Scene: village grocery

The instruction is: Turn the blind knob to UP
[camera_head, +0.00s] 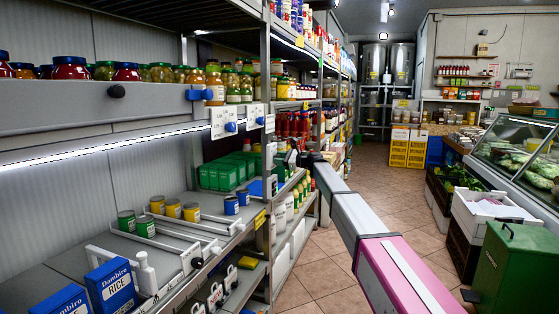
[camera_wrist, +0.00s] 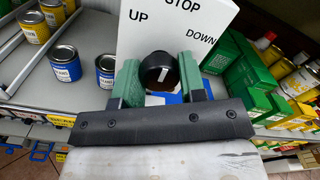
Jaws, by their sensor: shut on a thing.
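The blind knob (camera_wrist: 157,66) is a round black knob with a white mark, in front of a white panel (camera_wrist: 160,30) labelled UP, STOP and DOWN. UP is at the left, STOP at the top and DOWN at the right. The white mark leans slightly right of straight up, roughly towards STOP; its exact setting is hard to tell. My gripper (camera_wrist: 160,80) is shut on the knob, a green pad on each side. In the head view my gripper (camera_head: 292,158) reaches the shelf's end; the knob cannot be made out there.
Blue cans (camera_wrist: 66,64) stand left of the panel, and green boxes (camera_wrist: 245,75) stand close on its right. In the head view the shelf unit (camera_head: 110,90) holds jars and cans. The tiled aisle (camera_head: 310,262) is open beside my arm. A green bin (camera_head: 508,268) stands at the right.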

